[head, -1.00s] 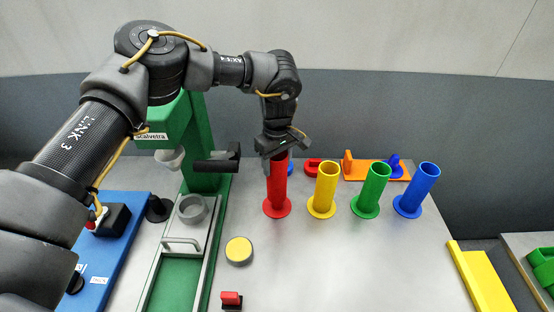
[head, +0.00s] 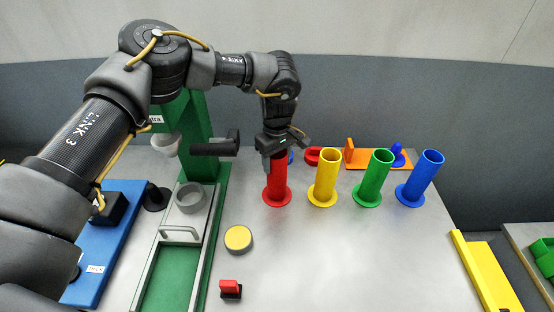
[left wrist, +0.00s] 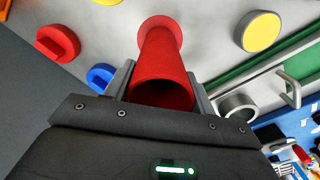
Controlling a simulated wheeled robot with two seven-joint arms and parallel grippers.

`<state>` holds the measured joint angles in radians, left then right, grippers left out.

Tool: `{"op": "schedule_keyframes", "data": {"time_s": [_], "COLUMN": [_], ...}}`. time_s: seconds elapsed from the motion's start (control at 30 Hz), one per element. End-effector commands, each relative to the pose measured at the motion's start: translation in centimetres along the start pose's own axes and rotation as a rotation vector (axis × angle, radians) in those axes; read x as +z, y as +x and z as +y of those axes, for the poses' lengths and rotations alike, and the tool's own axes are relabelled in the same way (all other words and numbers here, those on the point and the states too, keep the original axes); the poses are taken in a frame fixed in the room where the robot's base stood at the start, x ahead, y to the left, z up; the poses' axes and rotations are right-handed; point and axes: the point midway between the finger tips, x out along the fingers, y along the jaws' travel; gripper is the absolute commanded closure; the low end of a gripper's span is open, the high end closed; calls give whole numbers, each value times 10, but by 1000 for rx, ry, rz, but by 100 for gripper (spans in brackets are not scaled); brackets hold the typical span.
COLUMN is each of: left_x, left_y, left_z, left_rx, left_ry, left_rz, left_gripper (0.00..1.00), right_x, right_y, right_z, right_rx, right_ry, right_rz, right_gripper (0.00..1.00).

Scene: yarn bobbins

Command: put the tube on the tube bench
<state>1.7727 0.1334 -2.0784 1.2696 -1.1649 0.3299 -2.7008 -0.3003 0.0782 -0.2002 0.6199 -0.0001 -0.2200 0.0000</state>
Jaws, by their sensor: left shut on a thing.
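A red tube (head: 277,180) with a round flange stands upright on the grey table, at the left end of a row of tubes. My left gripper (head: 278,158) is around its upper end and shut on it. In the left wrist view the red tube (left wrist: 162,60) lies between the two fingers (left wrist: 160,88), its open mouth close to the gripper body. The flange appears to rest on the table. Yellow (head: 326,176), green (head: 374,175) and blue (head: 423,178) tubes stand to its right. No thing is clearly marked as the tube bench. My right gripper is not in view.
A green stand (head: 199,135) with a grey cup (head: 190,197) is on the left, beside a blue board (head: 120,225). A yellow-topped disc (head: 238,239) and a red block (head: 229,287) lie in front. An orange piece (head: 371,160) lies behind the tubes.

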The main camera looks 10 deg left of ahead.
Motion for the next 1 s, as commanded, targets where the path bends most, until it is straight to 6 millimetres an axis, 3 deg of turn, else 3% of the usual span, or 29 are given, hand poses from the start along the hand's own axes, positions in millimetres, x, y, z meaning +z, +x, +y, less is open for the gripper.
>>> {"op": "schedule_keyframes", "data": {"time_s": [0.47, 0.5, 0.67, 1.0], "left_x": [0, 0, 0, 0], "left_y": [7, 6, 6, 3], "left_z": [0, 0, 0, 0], "left_rx": [0, 0, 0, 1], "left_ry": [0, 0, 0, 1], "left_rz": [0, 0, 0, 0], "left_gripper": [79, 41, 20, 20], "right_x": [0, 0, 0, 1], "right_y": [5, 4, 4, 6], "right_z": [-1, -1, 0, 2], "right_rx": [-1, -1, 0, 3], "right_ry": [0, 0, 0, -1], "right_rz": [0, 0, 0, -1], "right_gripper": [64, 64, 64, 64]}}
